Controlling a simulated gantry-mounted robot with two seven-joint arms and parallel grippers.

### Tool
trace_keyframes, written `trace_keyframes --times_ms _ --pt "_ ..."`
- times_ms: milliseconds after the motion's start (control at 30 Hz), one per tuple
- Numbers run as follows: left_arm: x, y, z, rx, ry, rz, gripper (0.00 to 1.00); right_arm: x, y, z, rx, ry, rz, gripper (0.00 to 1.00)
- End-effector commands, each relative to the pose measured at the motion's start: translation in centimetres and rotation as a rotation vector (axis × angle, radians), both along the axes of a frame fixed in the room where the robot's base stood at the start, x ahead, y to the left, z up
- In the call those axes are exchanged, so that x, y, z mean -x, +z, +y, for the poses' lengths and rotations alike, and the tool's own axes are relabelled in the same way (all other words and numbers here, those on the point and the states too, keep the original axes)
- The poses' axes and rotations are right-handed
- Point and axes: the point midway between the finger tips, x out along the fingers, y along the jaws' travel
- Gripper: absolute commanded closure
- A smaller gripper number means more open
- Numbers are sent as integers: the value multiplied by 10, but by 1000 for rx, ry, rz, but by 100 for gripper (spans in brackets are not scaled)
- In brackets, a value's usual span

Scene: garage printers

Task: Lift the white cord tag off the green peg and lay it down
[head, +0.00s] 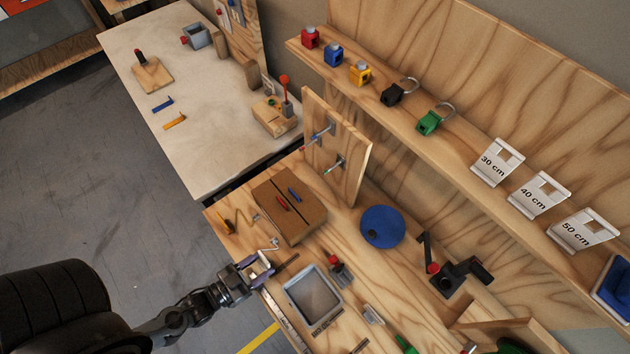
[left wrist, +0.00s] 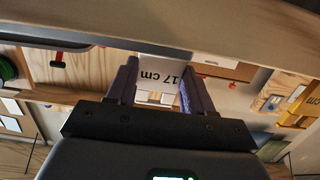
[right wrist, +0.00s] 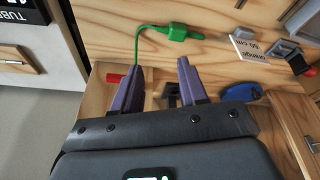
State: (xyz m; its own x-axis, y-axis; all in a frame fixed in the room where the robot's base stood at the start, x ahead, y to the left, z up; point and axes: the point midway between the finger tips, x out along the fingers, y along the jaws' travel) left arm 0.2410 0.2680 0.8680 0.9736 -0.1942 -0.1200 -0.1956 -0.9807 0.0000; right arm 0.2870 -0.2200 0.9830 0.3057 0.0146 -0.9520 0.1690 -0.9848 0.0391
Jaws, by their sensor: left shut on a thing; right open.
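My left gripper (head: 259,269) is at the front edge of the workbench in the head view.
A brown box (head: 290,217), a grey tray (head: 314,298) and a blue disc (head: 382,227) occupy the bench near my left gripper. A white-topped table (head: 190,118) stands at the back left.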

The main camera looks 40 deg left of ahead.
Motion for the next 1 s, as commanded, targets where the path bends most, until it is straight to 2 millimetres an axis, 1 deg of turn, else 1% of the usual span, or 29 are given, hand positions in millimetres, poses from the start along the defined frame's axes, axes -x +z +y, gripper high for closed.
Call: trace_keyframes --times_ms 367,1000 --pt "0 -1 0 0 0 -1 100 0 0 1 -5 -4 0 57" --pt "0 -10 0 0 0 -1 100 0 -5 2 -9 -6 0 57"
